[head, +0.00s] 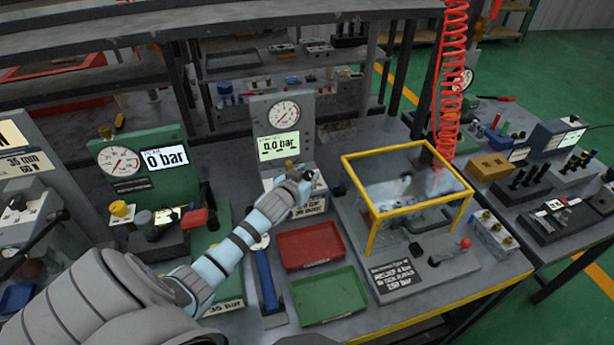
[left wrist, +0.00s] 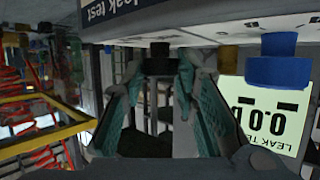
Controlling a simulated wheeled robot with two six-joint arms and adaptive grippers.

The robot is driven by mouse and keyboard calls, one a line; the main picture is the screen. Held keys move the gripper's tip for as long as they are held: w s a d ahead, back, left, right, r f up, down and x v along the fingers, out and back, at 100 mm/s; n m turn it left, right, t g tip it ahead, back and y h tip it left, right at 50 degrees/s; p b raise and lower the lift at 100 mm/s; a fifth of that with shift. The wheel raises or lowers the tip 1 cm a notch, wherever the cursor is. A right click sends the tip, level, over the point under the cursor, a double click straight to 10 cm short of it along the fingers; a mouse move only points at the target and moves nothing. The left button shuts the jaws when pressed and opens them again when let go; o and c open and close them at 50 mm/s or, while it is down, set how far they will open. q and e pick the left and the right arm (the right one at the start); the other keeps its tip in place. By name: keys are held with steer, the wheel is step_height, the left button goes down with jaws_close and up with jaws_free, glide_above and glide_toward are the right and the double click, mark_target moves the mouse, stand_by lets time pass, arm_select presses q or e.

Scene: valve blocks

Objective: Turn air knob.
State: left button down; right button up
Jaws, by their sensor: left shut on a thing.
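The leak test unit stands at the middle of the bench, with a round gauge (head: 283,113) above a lit display (head: 278,146) that reads 0.0 bar. My left gripper (head: 303,186) is at the front of its base and covers much of the knob area there. In the left wrist view, which is upside down, my left gripper (left wrist: 160,66) has its two teal-padded fingers on either side of a dark knob (left wrist: 160,49). A larger blue knob (left wrist: 272,66) and a small brass knob (left wrist: 229,57) sit beside it. No label names the dark knob. My right gripper is not in view.
A red tray (head: 309,246) and a green tray (head: 329,297) lie in front of the unit. A yellow-framed clear guard (head: 405,150) stands to the right. A green gauge unit (head: 138,165) reading 0 bar is to the left. A red coiled hose (head: 451,85) hangs behind the guard.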

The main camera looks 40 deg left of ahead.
arm_select(q)
steer(key=shift+d, duration=0.1)
steer(key=shift+d+n+g+y, duration=0.1)
steer(key=shift+n+g+y, duration=0.2)
steer(key=shift+n+y, duration=0.35)
steer(key=shift+w+d+f+n+g+y+b, duration=0.1)
steer(key=shift+f+n+g+y+b, duration=0.05)
steer(key=shift+n+g+y+b, duration=0.55)
steer(key=n+g+y+b, duration=0.1)
steer(key=b, duration=0.1)
steer(key=n+g+y+b, duration=0.1)
steer(key=n+y+b, duration=0.1)
steer(key=n+g+y+b, duration=0.1)
steer(key=shift+w+d+f+n+b, duration=0.1)
steer(key=shift+w+d+n+b, duration=0.15)
steer(key=shift+n+b, duration=0.15)
steer(key=shift+r+n+g+y+b, duration=0.2)
steer(key=shift+n+g+y+b, duration=0.5)
steer(key=shift+g+b, duration=0.4)
steer(key=c, duration=1.2)
jaws_free()
steer(key=shift+c, duration=0.2)
steer(key=shift+t, duration=0.3)
